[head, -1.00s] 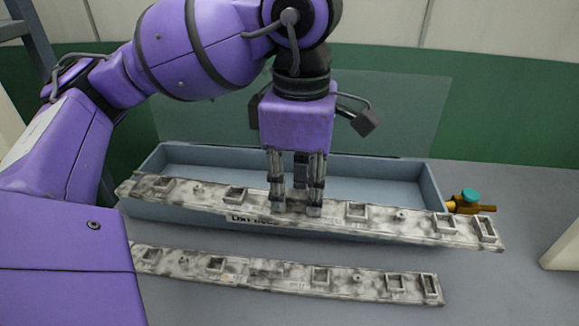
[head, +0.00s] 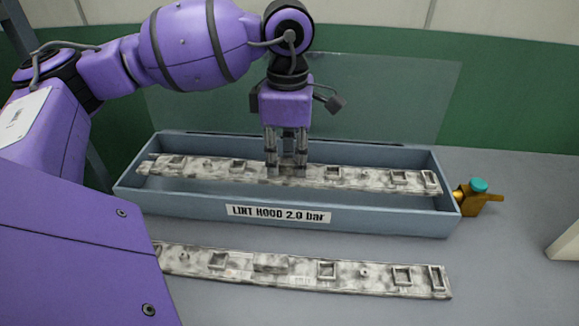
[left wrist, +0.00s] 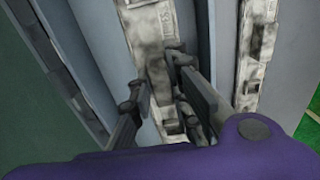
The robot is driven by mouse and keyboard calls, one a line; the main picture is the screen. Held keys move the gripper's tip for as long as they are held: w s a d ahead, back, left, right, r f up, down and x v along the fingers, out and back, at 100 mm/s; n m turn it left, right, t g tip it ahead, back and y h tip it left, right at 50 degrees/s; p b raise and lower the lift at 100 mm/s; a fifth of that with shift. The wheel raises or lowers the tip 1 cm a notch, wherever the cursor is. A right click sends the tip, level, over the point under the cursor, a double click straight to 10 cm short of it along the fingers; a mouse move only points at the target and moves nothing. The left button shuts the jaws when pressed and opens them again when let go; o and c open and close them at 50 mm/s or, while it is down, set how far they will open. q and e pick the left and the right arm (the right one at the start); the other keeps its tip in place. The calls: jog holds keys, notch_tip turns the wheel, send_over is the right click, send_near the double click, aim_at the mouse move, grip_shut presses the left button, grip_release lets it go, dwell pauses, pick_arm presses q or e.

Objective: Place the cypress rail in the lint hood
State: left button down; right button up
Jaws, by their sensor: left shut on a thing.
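My left gripper (head: 286,170) is shut on a long mottled grey-white rail (head: 355,178) near its middle. The rail lies lengthwise over the open trough of the lint hood (head: 190,210), within its outline and behind the front wall. I cannot tell whether it touches the floor of the hood. In the left wrist view, the held rail (left wrist: 150,35) runs between the fingers. A second, similar rail (head: 300,275) lies on the table in front of the hood. I cannot read a name on either rail. My right gripper is not in view.
A clear raised panel (head: 395,100) stands behind the hood. A brass valve with a teal knob (head: 480,197) sticks out at the hood's right end. A pale block (head: 564,238) stands at the right edge. The table right of the second rail is clear.

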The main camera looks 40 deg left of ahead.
aim_at(287, 161)
pick_arm(q)
jog(key=w+f, duration=0.1)
jog(key=a+f, duration=0.1)
jog(key=shift+w+a+f, duration=0.2)
jog(key=shift+w+f, duration=0.1)
jog(key=shift+w, duration=0.05)
jog(key=shift+w+a+f, duration=0.1)
jog(key=shift+f, duration=0.8)
jog(key=shift+w+a+f, duration=0.1)
jog(key=shift+f, duration=0.75)
jog(key=shift+f, duration=0.1)
jog(key=c, duration=1.6)
grip_release()
jog(key=shift+c, duration=0.2)
notch_tip(287, 161, up, 12)
jog(key=shift+r, duration=0.15)
